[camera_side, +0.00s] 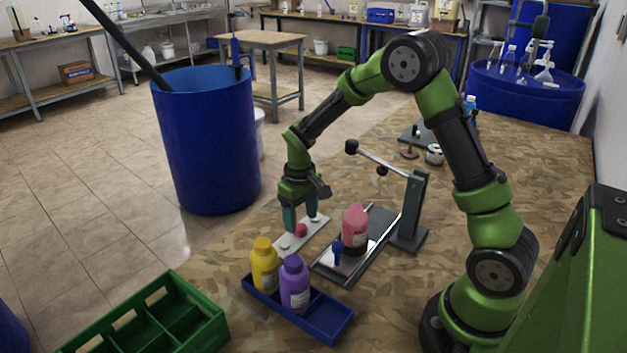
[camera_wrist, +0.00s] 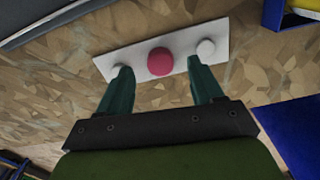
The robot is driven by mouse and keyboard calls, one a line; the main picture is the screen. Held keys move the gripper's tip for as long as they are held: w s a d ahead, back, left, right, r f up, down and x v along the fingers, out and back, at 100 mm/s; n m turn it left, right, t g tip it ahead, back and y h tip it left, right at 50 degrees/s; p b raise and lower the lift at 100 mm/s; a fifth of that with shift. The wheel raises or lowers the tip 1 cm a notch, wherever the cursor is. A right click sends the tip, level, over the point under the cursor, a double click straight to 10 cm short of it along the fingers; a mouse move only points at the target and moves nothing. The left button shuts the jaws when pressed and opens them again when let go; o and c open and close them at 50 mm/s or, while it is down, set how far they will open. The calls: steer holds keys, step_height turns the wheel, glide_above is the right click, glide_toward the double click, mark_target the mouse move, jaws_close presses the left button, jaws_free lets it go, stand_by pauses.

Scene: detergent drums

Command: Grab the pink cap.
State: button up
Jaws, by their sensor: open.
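The pink cap (camera_side: 301,230) sits on a pale strip (camera_side: 286,243) on the wooden table, and it also shows in the wrist view (camera_wrist: 161,62) near the middle of the strip (camera_wrist: 134,58). My gripper (camera_side: 301,222) is open just above the strip. In the wrist view its two fingers (camera_wrist: 158,80) point toward the strip, with the cap between and beyond their tips. The fingers hold nothing. A pale round peg or cap (camera_wrist: 206,47) lies at the right of the cap, and another is partly hidden by the left finger.
A pink bottle (camera_side: 355,228) stands on a grey capping stand (camera_side: 375,235) right of the cap. A blue tray (camera_side: 330,318) holds a yellow bottle (camera_side: 264,267) and a purple bottle (camera_side: 294,285). A green crate (camera_side: 205,325) and a blue drum (camera_side: 208,140) are to the left.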

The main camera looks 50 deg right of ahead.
mark_target(300, 230)
steer(key=shift+s+f, duration=0.1)
steer(key=shift+f, duration=1.3)
steer(key=c, duration=1.1)
